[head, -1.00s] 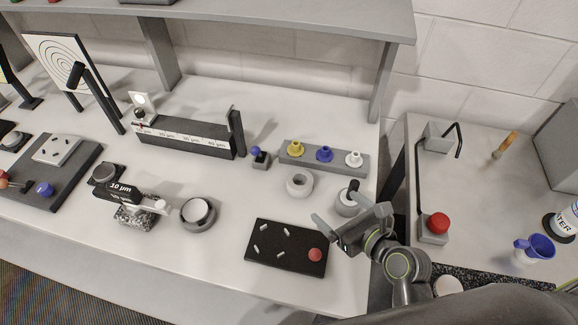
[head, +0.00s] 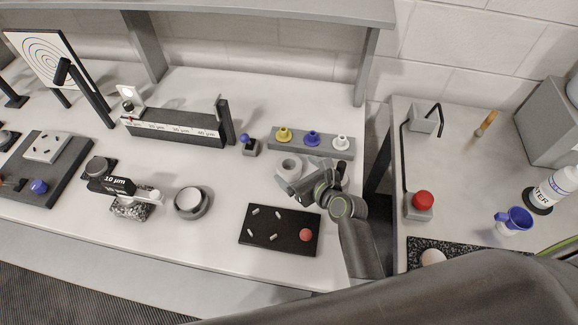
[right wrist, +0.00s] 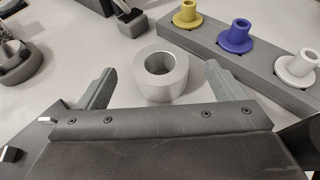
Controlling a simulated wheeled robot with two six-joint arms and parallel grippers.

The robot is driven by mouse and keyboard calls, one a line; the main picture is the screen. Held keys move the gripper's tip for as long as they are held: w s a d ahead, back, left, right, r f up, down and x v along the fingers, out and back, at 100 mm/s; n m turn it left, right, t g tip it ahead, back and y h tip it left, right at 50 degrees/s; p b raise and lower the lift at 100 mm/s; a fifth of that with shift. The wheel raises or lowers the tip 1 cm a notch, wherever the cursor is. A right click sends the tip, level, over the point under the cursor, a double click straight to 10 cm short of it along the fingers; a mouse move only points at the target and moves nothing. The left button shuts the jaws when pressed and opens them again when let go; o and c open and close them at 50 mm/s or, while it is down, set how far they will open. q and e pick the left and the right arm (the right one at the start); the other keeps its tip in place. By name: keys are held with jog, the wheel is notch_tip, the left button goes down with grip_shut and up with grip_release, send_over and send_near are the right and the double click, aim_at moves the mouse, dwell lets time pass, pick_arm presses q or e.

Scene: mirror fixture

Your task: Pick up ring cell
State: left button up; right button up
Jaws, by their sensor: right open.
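The ring cell (head: 287,165) is a short, light-grey metal ring with a round hole, standing on the white bench in front of the peg block. It also shows in the right wrist view (right wrist: 150,84). My right gripper (head: 303,178) is open right beside the ring. In the right wrist view the open fingers (right wrist: 158,84) stand on either side of the ring's near part, with gaps to it and nothing held. In the head view the gripper hides part of the ring's near right side. My left gripper is not in view.
A grey block (head: 262,138) with yellow, blue and white pegs stands just behind the ring. A black board (head: 268,245) with small pins and a red ball lies in front.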

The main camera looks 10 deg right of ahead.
aim_at(285, 160)
jog(key=shift+x, duration=1.95)
jog(key=shift+r, duration=0.15)
jog(key=c, duration=1.2)
